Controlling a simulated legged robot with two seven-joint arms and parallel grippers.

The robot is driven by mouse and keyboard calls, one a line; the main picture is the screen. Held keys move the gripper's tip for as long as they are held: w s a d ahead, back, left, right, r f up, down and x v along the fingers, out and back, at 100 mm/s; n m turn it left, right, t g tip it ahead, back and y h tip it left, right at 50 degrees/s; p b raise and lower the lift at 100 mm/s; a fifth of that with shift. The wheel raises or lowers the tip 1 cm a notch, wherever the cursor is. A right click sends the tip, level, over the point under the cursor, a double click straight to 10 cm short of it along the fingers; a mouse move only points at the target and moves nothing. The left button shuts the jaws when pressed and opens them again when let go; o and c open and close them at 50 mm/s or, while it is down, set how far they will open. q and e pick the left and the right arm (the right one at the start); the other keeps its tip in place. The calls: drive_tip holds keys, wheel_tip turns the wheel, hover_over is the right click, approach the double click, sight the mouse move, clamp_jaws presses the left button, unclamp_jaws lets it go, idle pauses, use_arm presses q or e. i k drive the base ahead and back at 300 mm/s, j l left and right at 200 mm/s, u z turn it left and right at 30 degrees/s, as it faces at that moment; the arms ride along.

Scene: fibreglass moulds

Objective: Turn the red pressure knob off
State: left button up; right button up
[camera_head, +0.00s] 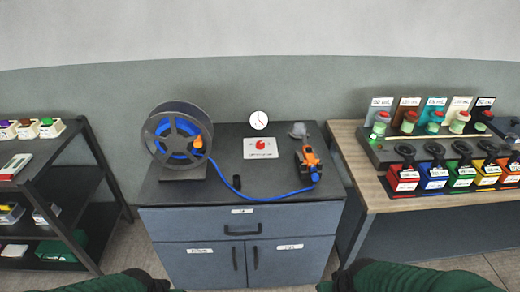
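The red pressure knob (261,145) sits on a white plate (260,154) on the dark cabinet top, near its middle. A white round gauge (258,120) with a dark needle stands just behind it. The print on the plate is too small to read. My two arms, in green sleeves, come in at the bottom edge, left and right of the cabinet. Both are far in front of and below the knob. Their grippers are not visible; only dark parts at the arm ends show.
A hose reel (179,138) with blue hose stands left on the cabinet (240,222). The hose (262,195) runs across the front to an orange tool (308,162). A shelf rack (60,190) is at left. A wooden table (376,196) with coloured boxes is at right.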

sight(260, 145)
drive_tip(key=i+l+u, duration=0.1)
drive_tip(key=u, duration=0.35)
drive_tip(key=l+u, duration=0.3)
drive_tip(key=u, duration=0.15)
drive_tip(key=i+l+u, duration=0.1)
drive_tip(key=l+u, duration=0.15)
drive_tip(key=u, duration=0.2)
drive_tip(key=l+u, duration=0.25)
drive_tip(key=u, duration=0.2)
drive_tip(key=l+u, duration=0.1)
drive_tip(key=l, duration=0.45)
drive_tip(key=k+l+u, duration=0.1)
drive_tip(key=l, duration=0.4)
drive_tip(key=k+l+u, duration=0.1)
drive_tip(key=l, duration=0.45)
